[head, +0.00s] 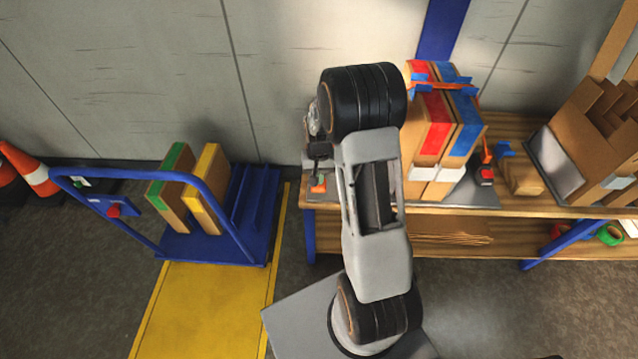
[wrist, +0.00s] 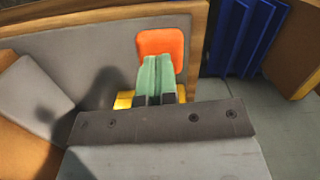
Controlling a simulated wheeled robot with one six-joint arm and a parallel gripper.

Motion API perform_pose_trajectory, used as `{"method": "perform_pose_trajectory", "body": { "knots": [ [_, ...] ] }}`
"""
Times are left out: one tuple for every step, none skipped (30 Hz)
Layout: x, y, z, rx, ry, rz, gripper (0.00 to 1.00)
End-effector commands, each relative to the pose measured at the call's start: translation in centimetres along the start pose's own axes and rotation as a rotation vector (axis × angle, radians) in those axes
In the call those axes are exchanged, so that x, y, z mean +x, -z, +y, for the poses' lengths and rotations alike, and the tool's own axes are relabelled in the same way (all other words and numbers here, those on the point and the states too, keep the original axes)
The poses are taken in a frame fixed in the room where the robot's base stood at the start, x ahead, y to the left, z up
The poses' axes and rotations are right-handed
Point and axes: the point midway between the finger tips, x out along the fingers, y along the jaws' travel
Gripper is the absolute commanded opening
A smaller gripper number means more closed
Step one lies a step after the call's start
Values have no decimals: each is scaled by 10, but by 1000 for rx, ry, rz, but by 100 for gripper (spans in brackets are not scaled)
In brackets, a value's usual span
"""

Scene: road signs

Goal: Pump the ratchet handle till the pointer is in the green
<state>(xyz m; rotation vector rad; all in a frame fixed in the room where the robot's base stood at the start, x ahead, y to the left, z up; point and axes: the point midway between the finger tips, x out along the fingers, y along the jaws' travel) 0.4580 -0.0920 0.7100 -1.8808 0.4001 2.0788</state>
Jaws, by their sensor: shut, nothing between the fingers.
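My gripper (head: 318,172) is at the left end of the wooden bench, partly hidden by my arm. Its pale green fingers (wrist: 156,80) are together with nothing between them. An orange pad (head: 318,187), perhaps the ratchet handle's end, is just below the fingers; it also shows in the wrist view (wrist: 162,43) at the fingertips. I cannot tell if they touch. Yellow parts (wrist: 124,100) show beside the fingers. Two upright cartons (head: 432,140) with red and blue bands stand on the bench under an orange strap (head: 440,87). I cannot make out a pointer or green zone.
A small red and black device (head: 486,175) sits right of the cartons. A rack of brown boards (head: 585,130) stands at the bench's right. Traffic cones (head: 35,170) stand far left.

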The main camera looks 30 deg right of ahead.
Motion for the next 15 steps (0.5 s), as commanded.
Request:
{"method": "perform_pose_trajectory", "body": {
  "knots": [
    [2, 0, 0, 0, 0, 0, 0],
    [3, 0, 0, 0, 0, 0, 0],
    [5, 0, 0, 0, 0, -1, 0],
    [7, 1, 0, 0, 0, -1, 0],
    [10, 1, 0, 0, 0, -1, 0],
    [14, 1, 0, 0, 0, -1, 0],
    [17, 1, 0, 0, 0, -2, 0],
    [20, 2, 0, 0, 0, -2, 0],
    [24, 2, 0, 0, 0, -2, 0],
    [28, 3, 0, 0, 0, -1, 0],
    [31, 3, 0, 0, 0, -1, 0],
    [36, 4, 0, 0, 0, -1, 0],
    [39, 4, 0, 0, 0, -1, 0],
    [35, 4, 0, 0, 0, 0, 0],
    [34, 3, 0, 0, 0, 0, 0]
  ]
}}
